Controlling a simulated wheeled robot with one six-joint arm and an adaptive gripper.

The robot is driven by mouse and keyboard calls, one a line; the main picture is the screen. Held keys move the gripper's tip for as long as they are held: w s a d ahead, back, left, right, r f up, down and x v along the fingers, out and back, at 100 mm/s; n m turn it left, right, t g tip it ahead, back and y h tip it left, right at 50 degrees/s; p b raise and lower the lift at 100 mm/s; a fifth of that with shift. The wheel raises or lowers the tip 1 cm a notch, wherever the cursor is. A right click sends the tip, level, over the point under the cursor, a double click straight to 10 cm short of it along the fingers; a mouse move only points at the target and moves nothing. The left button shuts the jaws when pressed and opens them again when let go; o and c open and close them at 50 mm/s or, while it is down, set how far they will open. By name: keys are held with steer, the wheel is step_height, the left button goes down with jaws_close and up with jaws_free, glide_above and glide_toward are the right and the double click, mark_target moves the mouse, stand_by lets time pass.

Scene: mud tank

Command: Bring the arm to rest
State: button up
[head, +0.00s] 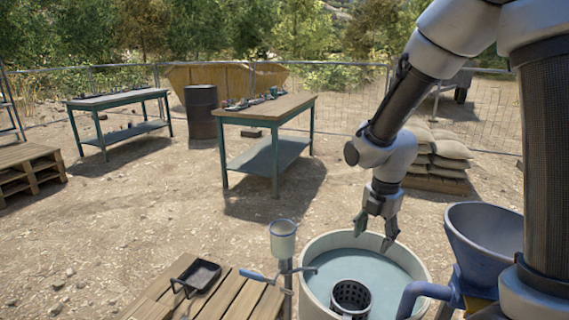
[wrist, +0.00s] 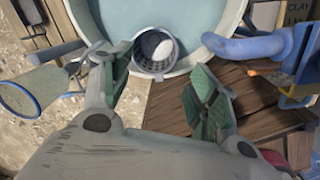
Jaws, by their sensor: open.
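My gripper (head: 374,238) hangs from the arm above the round tank (head: 318,299) of greyish-blue liquid, fingers pointing down. Its jaws are apart and nothing is between them. In the wrist view my gripper (wrist: 160,105) shows two green-padded fingers spread wide. A dark perforated basket (head: 350,298) stands inside the tank at its near side, below the gripper. In the wrist view the basket (wrist: 155,52) holds something whitish.
A blue funnel hopper (head: 485,235) with a pipe stands right of the tank. A cup on a post (head: 284,240) stands left of it. A black tray (head: 198,275) lies on a pallet (head: 230,300). A workbench (head: 265,110) and sandbags (head: 440,155) stand behind, with open ground between.

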steer(key=s+d+r+m+t, duration=0.1)
steer(key=s+d+r+m, duration=0.5)
steer(key=s+r+m, duration=0.3)
steer(key=s+d+r+m+t, duration=0.2)
steer(key=s+d+r+m, duration=0.4)
steer(key=m, duration=1.1)
steer(key=shift+s+r, duration=1.6)
steer(key=shift+r, duration=0.5)
steer(key=shift+c, duration=0.2)
